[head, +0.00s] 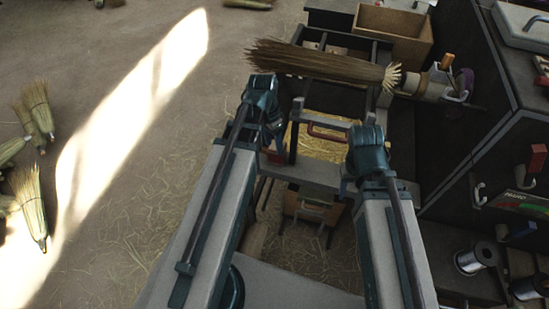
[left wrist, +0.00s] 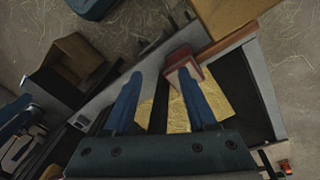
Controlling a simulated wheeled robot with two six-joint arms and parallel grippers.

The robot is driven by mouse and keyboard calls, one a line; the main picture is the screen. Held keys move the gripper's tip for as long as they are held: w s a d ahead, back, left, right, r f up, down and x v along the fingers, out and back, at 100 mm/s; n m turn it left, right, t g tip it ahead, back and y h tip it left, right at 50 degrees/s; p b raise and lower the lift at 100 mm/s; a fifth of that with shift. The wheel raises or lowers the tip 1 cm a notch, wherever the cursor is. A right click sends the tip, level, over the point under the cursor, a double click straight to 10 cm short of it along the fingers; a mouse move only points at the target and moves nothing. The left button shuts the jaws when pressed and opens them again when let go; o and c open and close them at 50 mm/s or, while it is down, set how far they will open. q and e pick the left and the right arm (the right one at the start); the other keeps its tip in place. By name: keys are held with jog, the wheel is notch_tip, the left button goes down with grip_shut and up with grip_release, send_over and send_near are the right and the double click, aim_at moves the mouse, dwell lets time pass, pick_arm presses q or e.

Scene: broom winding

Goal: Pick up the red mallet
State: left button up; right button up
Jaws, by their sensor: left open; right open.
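The red mallet (left wrist: 182,61) shows in the left wrist view as a dull red block with a wooden handle running to the upper right. It lies at the tip of the right-hand finger of my left gripper (left wrist: 156,82). The blue fingers are apart with nothing gripped between them; whether one touches the block, I cannot tell. In the head view a small red patch (head: 274,157) shows beside my left gripper (head: 275,145), mostly hidden by the arm. My right gripper (head: 350,187) is open, largely hidden below its wrist.
A large broom head (head: 315,63) lies across the far side, held at a winding fixture (head: 432,84). An open wooden box (head: 392,34) stands behind it. Dark cabinets (head: 510,95) and wire spools (head: 475,259) are at right. Small brooms (head: 30,200) lie on the open floor at left.

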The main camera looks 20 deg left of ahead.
aim_at(274, 158)
pick_arm(q)
jog(key=w+a+m+h, duration=0.3)
jog(key=w+a+m, duration=0.1)
jog(key=a+m, duration=0.75)
jog(key=b+x, duration=0.3)
jog(key=b, duration=0.1)
jog(key=b+x, duration=0.3)
jog(key=x, duration=0.1)
jog(key=shift+w+a+f+b, duration=0.1)
jog(key=shift+w+b, duration=0.15)
jog(key=shift+b, duration=0.1)
jog(key=shift+f, duration=0.25)
jog(key=shift+b, duration=0.3)
jog(key=b+x, duration=0.4)
jog(key=x, duration=0.1)
jog(key=shift+w+d+f+b, duration=0.1)
jog(key=shift+w+d+b, duration=0.2)
jog(key=shift+d, duration=0.1)
grip_shut()
